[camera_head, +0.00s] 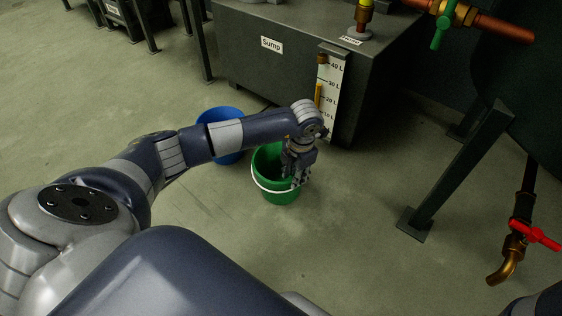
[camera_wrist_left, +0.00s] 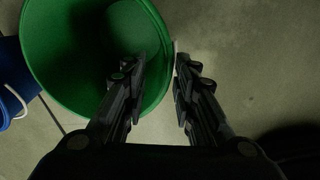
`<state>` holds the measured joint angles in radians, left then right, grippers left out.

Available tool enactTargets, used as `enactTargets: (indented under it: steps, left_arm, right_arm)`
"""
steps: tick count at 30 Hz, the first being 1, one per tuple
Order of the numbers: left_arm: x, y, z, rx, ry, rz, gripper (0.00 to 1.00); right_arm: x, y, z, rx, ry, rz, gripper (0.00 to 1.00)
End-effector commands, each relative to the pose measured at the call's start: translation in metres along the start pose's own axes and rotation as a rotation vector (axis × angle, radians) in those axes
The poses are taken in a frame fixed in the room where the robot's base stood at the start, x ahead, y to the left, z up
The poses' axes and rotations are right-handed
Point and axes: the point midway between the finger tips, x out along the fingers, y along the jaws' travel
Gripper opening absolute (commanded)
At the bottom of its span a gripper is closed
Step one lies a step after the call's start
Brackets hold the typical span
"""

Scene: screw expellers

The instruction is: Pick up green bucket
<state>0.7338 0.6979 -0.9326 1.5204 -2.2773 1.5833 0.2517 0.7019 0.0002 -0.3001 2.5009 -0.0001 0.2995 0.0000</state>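The green bucket (camera_head: 268,185) stands upright on the floor in front of the sump tank, with its white handle hanging against its near side. My left gripper (camera_head: 299,184) is over the bucket's right rim, pointing down. In the left wrist view the green bucket (camera_wrist_left: 75,60) fills the upper left. There the left gripper (camera_wrist_left: 160,75) has its fingers apart, one over the bucket's opening and one outside the rim, with the wall between them. I cannot see contact with the wall. My right gripper is not in view.
A blue bucket (camera_head: 226,152) stands just behind and left, partly hidden by my left arm. The sump tank (camera_head: 270,75) with its level gauge (camera_head: 329,95) is behind. A dark support leg (camera_head: 452,175) and a red-handled tap (camera_head: 533,236) are at right. The front floor is clear.

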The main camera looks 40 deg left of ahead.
Motion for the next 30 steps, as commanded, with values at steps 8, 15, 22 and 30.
enactTargets:
  steps: [8,15,22,30]
  left_arm:
    - [0.031,-0.002,0.003,0.000,0.000,-0.001,0.26]
    - [0.051,-0.002,0.004,0.000,0.000,-0.001,0.26]
    - [0.049,-0.001,0.004,0.000,0.000,-0.001,0.26]
    - [0.049,-0.001,0.004,0.000,0.000,-0.001,0.00]
  right_arm:
    - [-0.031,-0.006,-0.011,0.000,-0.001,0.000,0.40]
    - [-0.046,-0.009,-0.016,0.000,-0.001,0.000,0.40]
    - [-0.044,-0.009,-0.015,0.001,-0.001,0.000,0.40]
    - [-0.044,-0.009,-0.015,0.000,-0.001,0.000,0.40]
